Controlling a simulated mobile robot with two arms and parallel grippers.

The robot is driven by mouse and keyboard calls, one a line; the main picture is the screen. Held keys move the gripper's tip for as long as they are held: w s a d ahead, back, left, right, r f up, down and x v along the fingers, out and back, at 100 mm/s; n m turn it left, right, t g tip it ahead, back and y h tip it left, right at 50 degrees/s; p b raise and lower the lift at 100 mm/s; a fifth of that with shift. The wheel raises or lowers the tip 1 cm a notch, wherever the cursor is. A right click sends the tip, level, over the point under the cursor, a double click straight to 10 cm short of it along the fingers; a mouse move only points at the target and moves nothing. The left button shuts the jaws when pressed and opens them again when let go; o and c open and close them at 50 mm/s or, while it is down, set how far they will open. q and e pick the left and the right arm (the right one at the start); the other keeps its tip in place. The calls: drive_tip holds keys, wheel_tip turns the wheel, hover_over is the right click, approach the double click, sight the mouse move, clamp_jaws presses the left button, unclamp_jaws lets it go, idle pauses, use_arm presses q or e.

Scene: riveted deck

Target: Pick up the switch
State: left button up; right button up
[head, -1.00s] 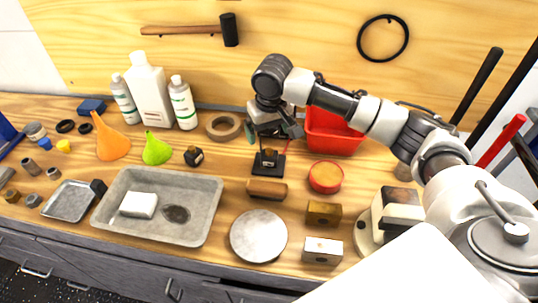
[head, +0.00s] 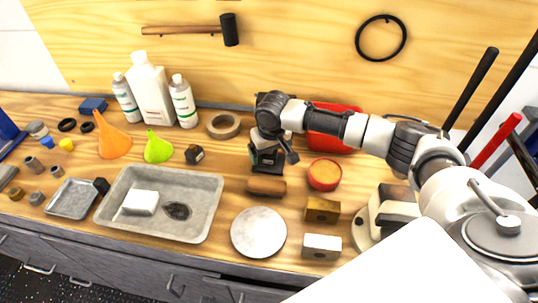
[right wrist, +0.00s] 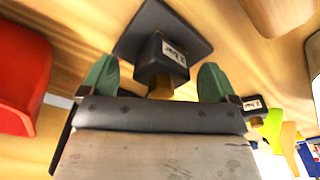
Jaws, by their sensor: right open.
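The switch (right wrist: 168,62) is a small black block with a pale label and a brass-coloured stub. It stands on a dark square plate (right wrist: 185,22) in the right wrist view. My right gripper (right wrist: 157,78) is open, with a green fingertip on either side of the switch and gaps visible. The switch's body lies between and slightly beyond the tips; I see no contact. In the head view my right gripper (head: 271,146) is over the plate and hides most of the switch. A similar black labelled block (head: 194,154) stands further left. My left gripper is not in view.
A red bin (head: 335,140) stands behind my right arm. A wooden-looking cylinder (head: 266,187) lies in front of the plate, and a red round tin (head: 324,174) stands to the right. A tape roll (head: 223,126) is at the back left. A grey tray (head: 205,225) lies front left.

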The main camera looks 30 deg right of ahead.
drive_tip(key=c, duration=1.1)
drive_tip(key=shift+r, duration=0.15)
